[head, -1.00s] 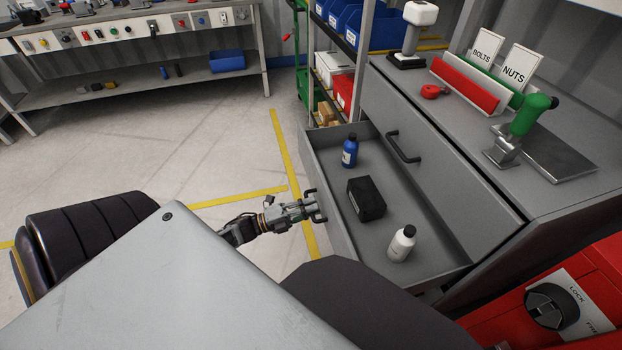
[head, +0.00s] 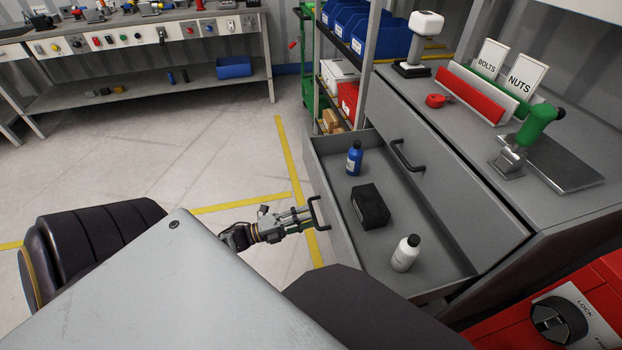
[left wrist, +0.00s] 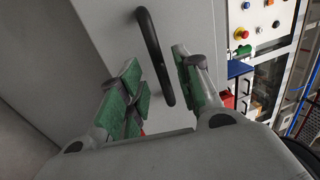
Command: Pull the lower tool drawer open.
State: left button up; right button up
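The lower tool drawer (head: 432,259) stands pulled out of the grey cabinet, showing its inside. A blue bottle (head: 354,158), a black box (head: 370,206) and a white bottle (head: 405,253) are in it. Its dark bar handle (head: 314,212) is on the front face; it also shows in the left wrist view (left wrist: 153,50). My left gripper (head: 304,214) is at this handle. In the left wrist view its green-padded fingers (left wrist: 160,80) are spread, with the handle appearing between them and no clear grip. My right gripper is not in view.
The upper drawer (head: 432,160) is shut, with its own handle (head: 406,156). A shelf rack (head: 340,75) stands behind the cabinet. A red unit (head: 590,300) is at the lower right. Floor (head: 200,150) to the left of the drawer is clear.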

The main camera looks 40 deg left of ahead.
pick_arm(q)
jog(key=v, duration=0.8)
jog(key=shift+s+a, duration=0.25)
dwell(0.4)
